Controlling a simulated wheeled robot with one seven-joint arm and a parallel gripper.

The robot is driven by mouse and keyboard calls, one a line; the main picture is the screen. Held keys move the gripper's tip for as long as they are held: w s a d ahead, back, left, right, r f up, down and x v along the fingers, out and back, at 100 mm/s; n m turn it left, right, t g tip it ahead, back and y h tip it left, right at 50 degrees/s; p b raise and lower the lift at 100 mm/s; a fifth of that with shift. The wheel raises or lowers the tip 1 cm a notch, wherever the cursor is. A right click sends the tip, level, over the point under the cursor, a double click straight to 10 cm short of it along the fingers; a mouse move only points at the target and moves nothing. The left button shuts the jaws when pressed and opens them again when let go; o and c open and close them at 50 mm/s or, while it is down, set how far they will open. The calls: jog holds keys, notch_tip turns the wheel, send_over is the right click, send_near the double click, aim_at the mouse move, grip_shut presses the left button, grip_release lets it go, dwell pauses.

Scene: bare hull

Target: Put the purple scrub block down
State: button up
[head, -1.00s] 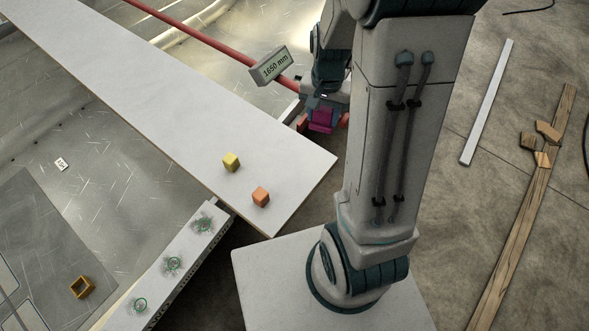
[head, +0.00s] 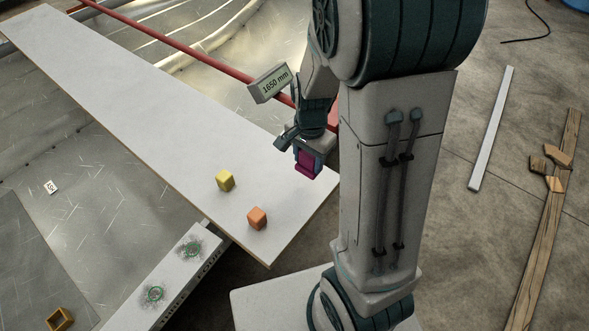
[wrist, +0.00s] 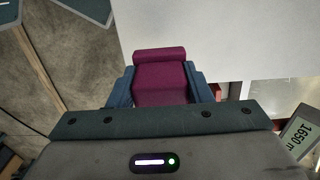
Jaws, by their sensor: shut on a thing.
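The purple scrub block (head: 307,163) is held between the fingers of my gripper (head: 308,158) in the head view. It is over the right end of the long white board (head: 150,115), near its edge; I cannot tell the gap beneath it. In the wrist view the block (wrist: 160,75) sits between the two blue fingers of my gripper (wrist: 161,82), with the white board (wrist: 240,35) beyond and to the right. The block's underside is hidden.
A yellow block (head: 225,180) and an orange block (head: 257,218) stand on the board left of my gripper. A sign reading 1650 mm (head: 270,83) and a red rail (head: 190,47) are behind. The board's middle and far left are clear.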

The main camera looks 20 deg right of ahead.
jog(key=w+a+f, duration=0.2)
jog(key=shift+w+a+f, duration=0.2)
jog(key=shift+w+a, duration=0.1)
jog(key=shift+w, duration=0.05)
jog(key=shift+f+b, duration=0.45)
jog(key=shift+f, duration=1.45)
jog(key=shift+f, duration=0.2)
jog(key=o, duration=1)
jog(key=shift+c, duration=0.2)
jog(key=shift+r, duration=0.1)
